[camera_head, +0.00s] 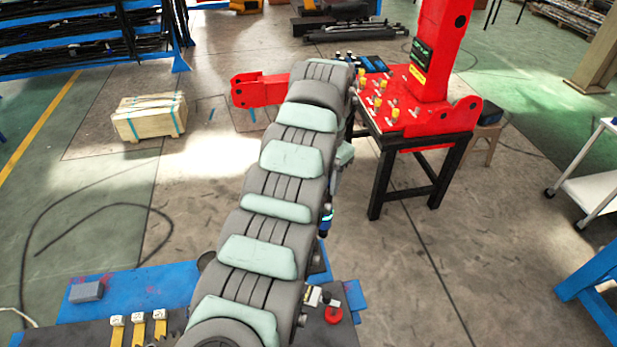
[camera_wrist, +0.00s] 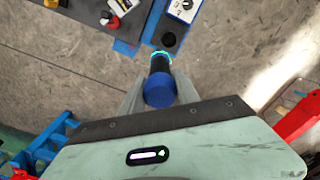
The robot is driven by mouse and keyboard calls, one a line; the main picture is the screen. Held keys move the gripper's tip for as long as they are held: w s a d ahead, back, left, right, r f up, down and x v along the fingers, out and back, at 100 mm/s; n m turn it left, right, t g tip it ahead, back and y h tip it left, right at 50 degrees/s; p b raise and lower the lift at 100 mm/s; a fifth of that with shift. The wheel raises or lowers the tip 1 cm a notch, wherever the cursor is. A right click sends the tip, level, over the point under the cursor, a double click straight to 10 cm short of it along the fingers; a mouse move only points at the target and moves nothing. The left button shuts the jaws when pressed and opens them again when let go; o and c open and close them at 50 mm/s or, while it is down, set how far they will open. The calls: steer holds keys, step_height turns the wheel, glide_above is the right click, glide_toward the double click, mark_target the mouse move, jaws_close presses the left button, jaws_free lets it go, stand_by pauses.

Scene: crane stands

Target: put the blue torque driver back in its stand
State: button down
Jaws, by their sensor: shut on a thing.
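The blue torque driver shows in the wrist view (camera_wrist: 158,91), with a blue cap towards the camera, a dark body and a glowing cyan ring at its far end. My gripper (camera_wrist: 160,76) is shut on it, one finger on each side.
A red button (camera_head: 333,315) and a white box with a dial (camera_wrist: 182,8) are close to the blue plate. A grey block (camera_head: 86,292) and yellow tags (camera_head: 138,328) are on the bench at left. A red crane stand (camera_head: 434,117) is further off.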

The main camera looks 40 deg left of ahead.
steer(key=s+a, duration=0.1)
steer(key=a, duration=0.1)
steer(key=s+a, duration=0.1)
steer(key=shift+s+a, duration=0.15)
steer(key=shift+a, duration=0.25)
steer(key=shift+f+b, duration=0.15)
steer(key=shift+b, duration=0.4)
step_height(320, 180, down, 6)
steer(key=b, duration=0.3)
steer(key=shift+r+b, duration=0.25)
steer(key=shift+b, duration=0.05)
steer(key=shift+f, duration=0.1)
stand_by(0.7)
step_height(320, 180, down, 9)
steer(key=b, duration=0.3)
steer(key=c, duration=0.8)
jaws_free()
stand_by(1.2)
steer(key=shift+f, duration=0.1)
